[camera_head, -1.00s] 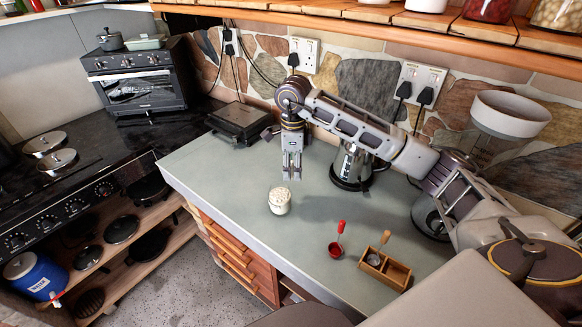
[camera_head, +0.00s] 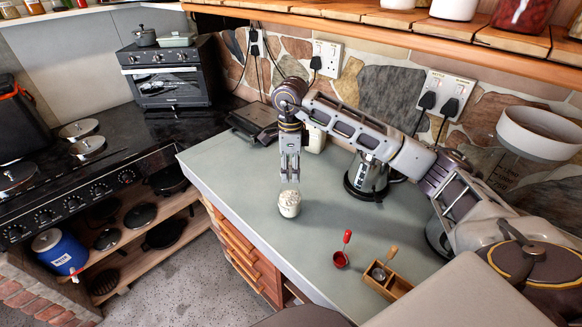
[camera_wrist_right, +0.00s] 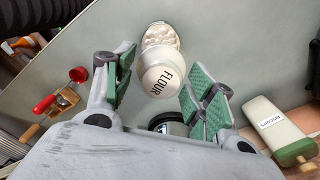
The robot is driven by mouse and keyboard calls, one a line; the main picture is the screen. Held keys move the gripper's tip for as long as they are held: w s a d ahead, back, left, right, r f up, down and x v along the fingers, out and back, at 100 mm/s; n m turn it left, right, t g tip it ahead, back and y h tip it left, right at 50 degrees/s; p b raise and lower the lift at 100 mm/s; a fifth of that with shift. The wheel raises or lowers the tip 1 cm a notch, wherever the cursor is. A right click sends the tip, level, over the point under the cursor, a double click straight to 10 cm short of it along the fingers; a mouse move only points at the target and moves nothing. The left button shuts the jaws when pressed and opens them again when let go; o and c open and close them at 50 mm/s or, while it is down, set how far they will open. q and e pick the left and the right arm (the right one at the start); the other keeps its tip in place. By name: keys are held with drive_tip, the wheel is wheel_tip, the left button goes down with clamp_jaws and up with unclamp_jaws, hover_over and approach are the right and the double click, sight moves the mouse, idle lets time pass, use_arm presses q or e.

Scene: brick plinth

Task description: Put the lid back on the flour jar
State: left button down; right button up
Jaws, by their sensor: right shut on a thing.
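The flour jar (camera_head: 289,208) stands upright on the grey worktop, its speckled white top showing. In the right wrist view the flour (camera_wrist_right: 160,37) shows as a pale lumpy patch. My right gripper (camera_head: 290,178) points down just above the jar. In the right wrist view its green-padded fingers (camera_wrist_right: 157,82) are shut on the white lid (camera_wrist_right: 153,80), marked FLOUR. The lid overlaps the near part of the jar in that view. In the head view I cannot make out the lid apart from the fingertips and jar, nor tell whether lid and jar touch. My left gripper is out of view.
A red scoop (camera_head: 341,259) and a wooden box (camera_head: 401,288) are at the front right. A kettle (camera_head: 368,178) stands behind to the right. A biscuits canister (camera_wrist_right: 273,124) and a black appliance (camera_head: 254,120) are at the back. The worktop left of the jar is clear.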

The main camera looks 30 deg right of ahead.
sight(291, 177)
drive_tip(key=shift+f, duration=0.15)
drive_tip(key=shift+f+b, duration=0.95)
drive_tip(key=shift+f, duration=0.9)
drive_tip(key=shift+f+b, duration=0.9)
drive_tip(key=shift+f, duration=0.3)
drive_tip(key=shift+f+b, duration=0.15)
drive_tip(key=shift+b, duration=0.55)
idle(1.5)
idle(0.4)
drive_tip(key=o, duration=1.1)
